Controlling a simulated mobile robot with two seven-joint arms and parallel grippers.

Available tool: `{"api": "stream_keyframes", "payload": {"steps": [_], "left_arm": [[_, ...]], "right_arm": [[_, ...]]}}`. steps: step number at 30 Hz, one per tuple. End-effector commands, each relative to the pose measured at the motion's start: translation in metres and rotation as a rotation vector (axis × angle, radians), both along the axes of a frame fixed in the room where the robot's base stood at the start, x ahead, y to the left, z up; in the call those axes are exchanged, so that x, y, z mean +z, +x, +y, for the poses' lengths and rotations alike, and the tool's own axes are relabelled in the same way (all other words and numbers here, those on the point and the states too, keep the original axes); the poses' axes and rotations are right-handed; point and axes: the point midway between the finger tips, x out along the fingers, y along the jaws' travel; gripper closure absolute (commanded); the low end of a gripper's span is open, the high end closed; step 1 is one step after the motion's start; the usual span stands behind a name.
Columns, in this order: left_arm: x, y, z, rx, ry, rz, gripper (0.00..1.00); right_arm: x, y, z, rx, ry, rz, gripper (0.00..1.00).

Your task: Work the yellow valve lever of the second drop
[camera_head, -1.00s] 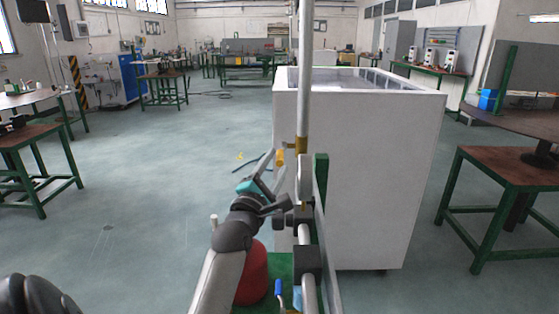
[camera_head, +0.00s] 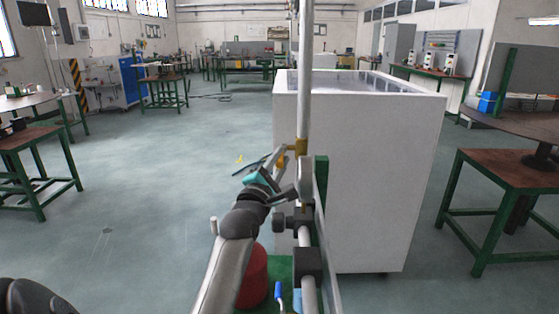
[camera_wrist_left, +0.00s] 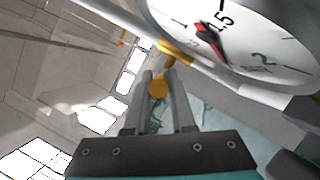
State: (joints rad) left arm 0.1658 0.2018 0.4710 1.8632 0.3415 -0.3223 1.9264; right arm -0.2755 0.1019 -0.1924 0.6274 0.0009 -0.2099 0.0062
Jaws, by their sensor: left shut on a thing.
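The yellow valve lever (camera_wrist_left: 160,86) shows in the left wrist view between the two grey fingers of my left gripper (camera_wrist_left: 159,78). The gripper is shut on it. In the head view the left gripper (camera_head: 284,158) reaches up to the yellow valve (camera_head: 300,147) on the vertical pipe (camera_head: 304,85), and its fingers partly hide the lever. A round pressure gauge (camera_wrist_left: 240,45) with a red needle sits just above and right of the fingers in the wrist view. My right gripper is not in view.
A large white cabinet (camera_head: 360,180) stands close behind and right of the pipe. A red cylinder (camera_head: 254,277) and a blue-handled lever (camera_head: 278,291) are low beneath my left arm. The floor (camera_head: 150,200) on the left is open.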

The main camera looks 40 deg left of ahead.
Motion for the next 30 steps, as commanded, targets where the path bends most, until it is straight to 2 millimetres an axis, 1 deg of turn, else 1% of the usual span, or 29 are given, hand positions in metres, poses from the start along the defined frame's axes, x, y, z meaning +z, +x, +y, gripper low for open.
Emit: {"api": "stream_keyframes", "payload": {"steps": [1,3,4,30], "left_arm": [[-0.0002,0.0000,-0.0001,0.000,0.000,0.000,0.92],[-0.0002,-0.0001,-0.0002,0.000,0.000,0.000,1.00],[-0.0002,-0.0001,-0.0002,0.000,0.000,0.000,1.00],[-0.0007,-0.0001,-0.0002,0.000,-0.001,0.001,1.00]], "right_arm": [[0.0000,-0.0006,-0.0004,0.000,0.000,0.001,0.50],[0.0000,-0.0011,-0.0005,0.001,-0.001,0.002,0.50],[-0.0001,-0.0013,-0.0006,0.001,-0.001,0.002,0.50],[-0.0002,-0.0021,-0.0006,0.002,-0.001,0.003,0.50]]}}
